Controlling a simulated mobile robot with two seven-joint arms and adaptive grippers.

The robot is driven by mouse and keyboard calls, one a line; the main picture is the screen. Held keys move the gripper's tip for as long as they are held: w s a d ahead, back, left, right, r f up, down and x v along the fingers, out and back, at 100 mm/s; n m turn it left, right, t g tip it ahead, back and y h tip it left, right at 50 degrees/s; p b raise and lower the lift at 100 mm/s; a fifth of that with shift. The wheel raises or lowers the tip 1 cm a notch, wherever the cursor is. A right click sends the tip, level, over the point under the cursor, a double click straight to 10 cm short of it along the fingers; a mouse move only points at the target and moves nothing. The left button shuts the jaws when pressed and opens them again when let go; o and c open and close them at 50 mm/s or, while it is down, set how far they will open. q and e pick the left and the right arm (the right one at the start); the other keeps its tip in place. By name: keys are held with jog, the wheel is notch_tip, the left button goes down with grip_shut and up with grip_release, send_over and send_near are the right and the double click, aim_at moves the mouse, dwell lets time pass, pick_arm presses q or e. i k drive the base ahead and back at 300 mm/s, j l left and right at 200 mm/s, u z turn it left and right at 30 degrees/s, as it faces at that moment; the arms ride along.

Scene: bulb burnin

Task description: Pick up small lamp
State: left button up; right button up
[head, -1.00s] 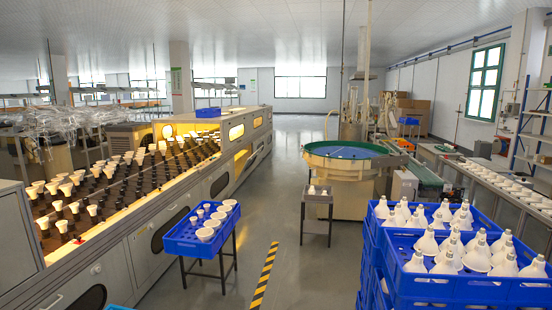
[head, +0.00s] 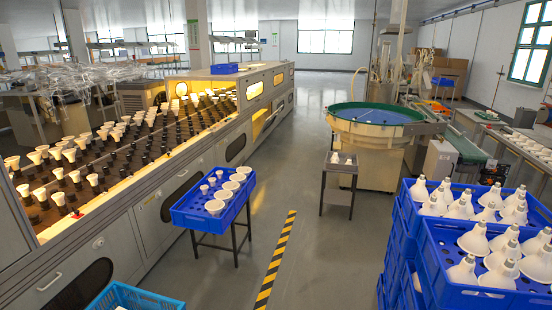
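Small white lamps (head: 211,180) stand beside larger white lamps (head: 214,207) in a blue tray (head: 184,221) on a dark-legged stand, left of centre in the head view. The small lamps are along the tray's left part and the larger ones along its right and front. More small white lamps (head: 122,181) stand in rows of dark sockets on the long machine at left. A few small white pieces (head: 347,160) sit on a little stand by the round green-rimmed bowl; their kind is too small to tell. Neither of my grippers is in view.
Stacked blue crates (head: 437,285) of large white lamps stand at the right. A blue basket (head: 128,295) is at the bottom left. The green-rimmed bowl machine (head: 372,142) stands beyond. Grey floor with a striped line (head: 275,262) is clear between tray and crates.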

aim_at(219, 174)
jog(key=i, duration=10.45)
jog(key=i+u, duration=0.2)
jog(key=u, duration=0.15)
jog(key=i+l+u, duration=0.1)
jog(key=u, duration=0.25)
jog(key=i+l+u, duration=0.15)
jog(key=i+u, duration=0.25)
jog(key=k, duration=0.1)
